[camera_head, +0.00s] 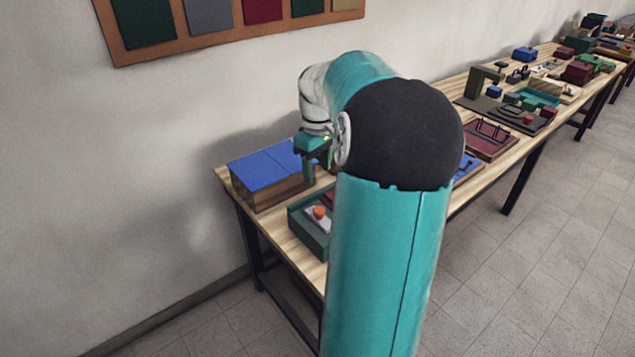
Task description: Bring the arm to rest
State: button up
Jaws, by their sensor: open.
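My teal and black arm (385,230) rises through the middle of the view and bends over toward the table. My gripper (312,172) points down at the arm's far end, above the near part of the table, by the right end of a wooden box with a blue velvet top (268,168). The jaws are open, and I see nothing between them. My arm hides part of the gripper's right side and the table behind it. I cannot tell whether the gripper touches the box.
A long wooden table (284,236) runs along the wall to the far right. A green tray (312,238) with an orange knob (319,212) lies below the gripper. Red boards (490,141) and several boxes stand farther along. The tiled floor (540,260) at right is clear.

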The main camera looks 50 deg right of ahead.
jog(key=shift+r, duration=0.45)
jog(key=w+a+r+t+h, duration=0.1)
jog(key=a+r, duration=0.1)
jog(key=a, duration=0.8)
jog(key=a+r+h, duration=0.1)
jog(key=a+r, duration=0.2)
jog(key=a, duration=0.7)
jog(key=s+a+t+y, duration=0.1)
jog(key=s+a+t, duration=0.1)
jog(key=s+a, duration=0.3)
jog(key=s+a+f+t+y, duration=0.1)
jog(key=s+a, duration=0.4)
jog(key=a, duration=0.7)
jog(key=shift+a+f+t, duration=0.2)
jog(key=shift+t, duration=0.6)
